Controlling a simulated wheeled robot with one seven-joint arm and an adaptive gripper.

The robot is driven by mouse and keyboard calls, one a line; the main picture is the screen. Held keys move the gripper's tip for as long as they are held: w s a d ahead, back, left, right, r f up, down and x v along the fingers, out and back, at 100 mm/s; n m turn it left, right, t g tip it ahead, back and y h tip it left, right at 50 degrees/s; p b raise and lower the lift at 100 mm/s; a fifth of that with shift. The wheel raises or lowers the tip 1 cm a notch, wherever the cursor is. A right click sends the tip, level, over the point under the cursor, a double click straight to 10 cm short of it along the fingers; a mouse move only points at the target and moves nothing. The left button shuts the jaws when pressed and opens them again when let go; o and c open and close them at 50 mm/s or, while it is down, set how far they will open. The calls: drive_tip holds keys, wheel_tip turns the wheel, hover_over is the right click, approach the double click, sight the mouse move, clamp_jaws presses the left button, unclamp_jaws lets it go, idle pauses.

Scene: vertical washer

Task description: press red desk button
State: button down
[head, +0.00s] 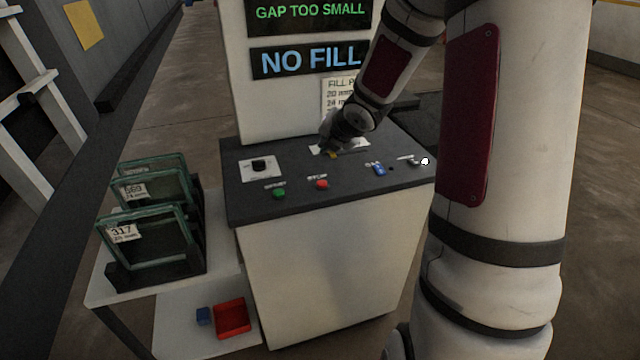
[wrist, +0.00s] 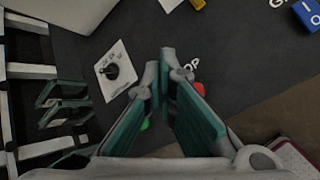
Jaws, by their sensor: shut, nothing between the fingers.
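The red desk button (head: 321,184) sits on the dark top of the desk, below a label reading STOP. In the wrist view the red button (wrist: 199,89) shows just right of my right finger, partly covered by it. My gripper (head: 328,147) is over the back part of the desk, behind the red button in the head view. In the wrist view my gripper (wrist: 160,68) has its teal-padded fingers close together with nothing between them. The fingertips are apart from the red button; their exact height above the desk is hard to tell.
A green button (head: 279,193) is left of the red one. A black knob (head: 259,164), a yellow part (head: 332,155) and a blue switch (head: 380,169) are also on the desk. Sign screens (head: 310,62) stand behind. Framed racks (head: 150,235) and a red bin (head: 232,318) are at left.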

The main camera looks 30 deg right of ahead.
sight(325, 182)
drive_tip(key=shift+f+b, duration=3.15)
drive_tip(key=shift+f, duration=0.65)
drive_tip(key=shift+f, duration=0.15)
drive_tip(key=shift+f+b, duration=0.25)
drive_tip(key=shift+b, duration=0.2)
drive_tip(key=shift+f+b, duration=0.5)
drive_tip(key=shift+f, duration=0.05)
drive_tip(key=shift+r, duration=0.2)
drive_tip(key=shift+r+p, duration=0.75)
drive_tip(key=shift+p, duration=0.1)
wheel_tip(325, 182, up, 5)
drive_tip(key=p, duration=0.4)
drive_tip(key=shift+s+r+p, duration=0.1)
drive_tip(key=shift+p, duration=0.25)
